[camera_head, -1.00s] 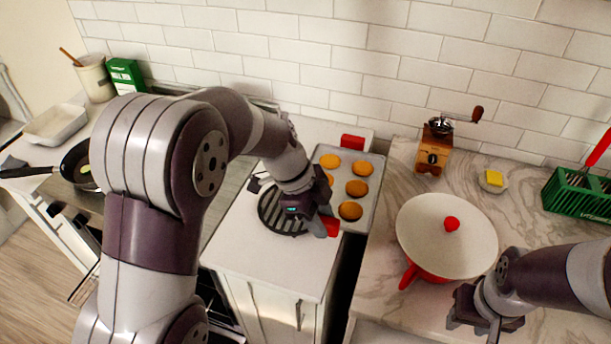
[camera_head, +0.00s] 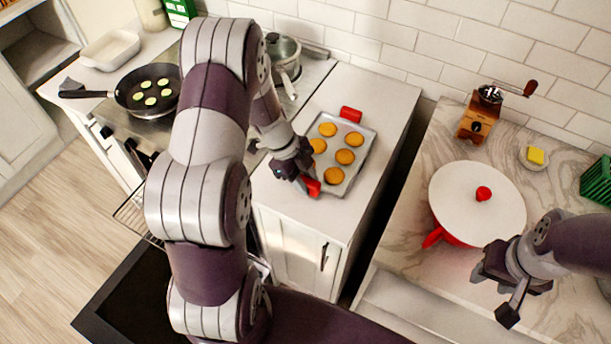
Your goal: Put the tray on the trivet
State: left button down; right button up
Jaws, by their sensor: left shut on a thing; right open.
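The tray (camera_head: 333,187) is a grey baking sheet with several golden round cookies and a red grip at each end, the far red grip (camera_head: 350,114) and the near one (camera_head: 313,188). It is over the white counter left of the gap. My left gripper (camera_head: 307,180) is shut on the near red grip. The trivet, dark, round and slatted in the earlier view, is hidden now; I cannot tell whether the tray rests on it or is above it. My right gripper (camera_head: 496,296) is open and empty near the marble counter's front.
A dark gap separates the counters.

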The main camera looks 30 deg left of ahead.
pick_arm(q)
jog(key=shift+w, duration=0.15)
jog(key=c, duration=0.8)
grip_release()
jog(key=shift+a+r, duration=0.2)
jog(key=shift+r, duration=0.15)
jog(key=w+v, duration=0.1)
jog(key=v, duration=1)
jog(key=s+d+n+y, duration=0.1)
jog(key=s+d+n, duration=0.2)
jog(key=n, duration=0.3)
jog(key=s+d+n+y, duration=0.2)
jog(key=s+d+n, duration=0.1)
jog(key=n, duration=0.3)
jog(key=s+d+n+y, duration=0.1)
jog(key=s+d+n, duration=0.2)
jog(key=s+n, duration=0.2)
jog(key=shift+s+d+f+n+t+y+b, duration=0.1)
jog(key=shift+s+f+n+t+y+b, duration=0.1)
jog(key=shift+n, duration=0.3)
jog(key=shift+s+d+f+n+t+y+b, duration=0.1)
jog(key=shift+n+t+y, duration=0.1)
jog(key=shift+n, duration=0.3)
